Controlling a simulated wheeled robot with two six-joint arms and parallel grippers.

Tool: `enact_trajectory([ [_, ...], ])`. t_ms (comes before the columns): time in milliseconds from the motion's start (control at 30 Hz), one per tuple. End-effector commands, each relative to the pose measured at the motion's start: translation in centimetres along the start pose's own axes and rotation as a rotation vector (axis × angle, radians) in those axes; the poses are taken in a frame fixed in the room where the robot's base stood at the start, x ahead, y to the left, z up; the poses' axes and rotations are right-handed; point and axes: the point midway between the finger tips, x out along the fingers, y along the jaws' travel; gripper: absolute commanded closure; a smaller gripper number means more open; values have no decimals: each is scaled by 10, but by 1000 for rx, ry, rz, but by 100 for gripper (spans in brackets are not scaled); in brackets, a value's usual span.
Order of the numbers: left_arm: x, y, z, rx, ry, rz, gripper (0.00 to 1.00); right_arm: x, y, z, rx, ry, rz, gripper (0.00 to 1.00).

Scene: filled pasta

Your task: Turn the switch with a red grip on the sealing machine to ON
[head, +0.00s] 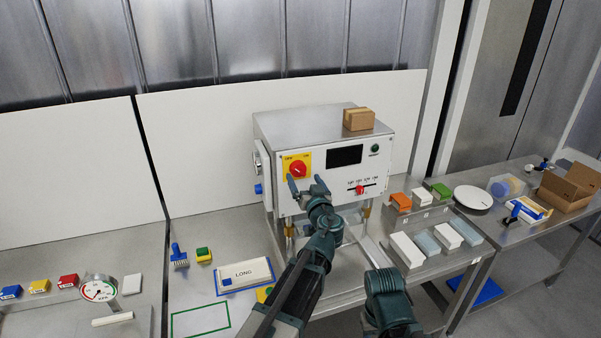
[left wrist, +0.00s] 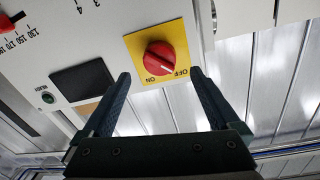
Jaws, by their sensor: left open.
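The sealing machine (head: 340,188) stands on the bench with its panel facing me. Its switch with the red grip (head: 298,170) is on a yellow plate (head: 288,158) at the panel's upper left. In the left wrist view the red grip (left wrist: 158,60) appears upside down, with ON and OFF printed beside it; its ridge slants toward the OFF side, exact setting unclear. My left gripper (head: 307,184) is open and empty, just below and in front of the switch. In the left wrist view the red grip appears between the fingertips (left wrist: 160,74) and beyond them, apparently untouched. My right gripper is out of view.
A cardboard box (head: 358,119) sits on top of the machine. A slider with a red knob (head: 360,190) is right of the switch, below a dark display (head: 345,155). A blue button (head: 258,189) is on the machine's left side. Boxes on a stepped stand (head: 436,262) are at right.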

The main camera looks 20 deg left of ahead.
Motion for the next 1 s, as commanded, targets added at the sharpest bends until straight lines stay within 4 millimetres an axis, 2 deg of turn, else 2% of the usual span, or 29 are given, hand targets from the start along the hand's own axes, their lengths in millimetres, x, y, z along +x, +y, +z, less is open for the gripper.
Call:
enact_trajectory([
  [33, 13, 2, 0, 0, 0, -2, 5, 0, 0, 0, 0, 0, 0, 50],
  [100, 24, 1, 0, 0, -1, -2, 5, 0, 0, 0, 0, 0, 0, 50],
  [300, 44, 1, 0, 0, 0, -1, 5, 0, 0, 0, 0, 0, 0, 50],
  [733, 50, 0, 0, 0, 0, 0, 5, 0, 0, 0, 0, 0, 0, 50],
  [767, 50, 0, 0, 0, 0, 0, 8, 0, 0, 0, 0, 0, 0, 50],
  [1000, 50, 0, 0, 0, 0, 0, 51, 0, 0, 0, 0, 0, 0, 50],
])
